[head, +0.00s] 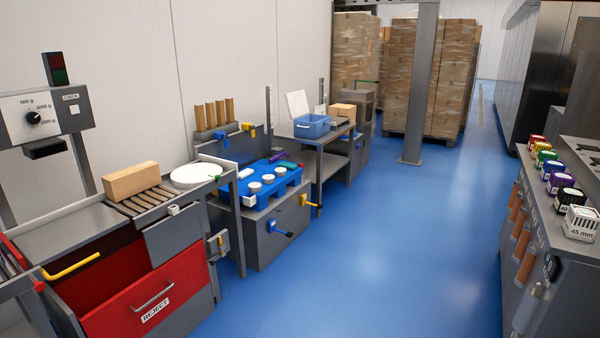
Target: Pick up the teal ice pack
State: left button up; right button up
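A small flat teal piece (287,165), which looks like the teal ice pack, lies at the far right end of a blue tray (278,188). It is small in the head view, so its exact shape is hard to tell. The tray rests on a grey bench and also holds several white tubs (268,179) and a purple piece (279,156). Neither of my grippers is in view.
A blue box (312,126) with a raised white lid stands on a table behind the tray. A red reject drawer (150,300) juts out at the front left. A grey post (420,85) stands ahead. Blue floor is clear between the benches and the right-hand counter (540,220).

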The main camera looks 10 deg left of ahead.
aim_at(290, 166)
jog(key=i+j+u, duration=0.3)
jog(key=i, duration=0.75)
jog(key=i+j+u, duration=0.1)
jog(key=i+u, duration=0.15)
jog(key=i, duration=0.85)
jog(key=i+z, duration=0.15)
jog(key=i, duration=0.3)
jog(key=i+j+z, duration=0.1)
jog(key=i, duration=0.3)
jog(key=i+j+z, duration=0.15)
jog(key=i, duration=0.3)
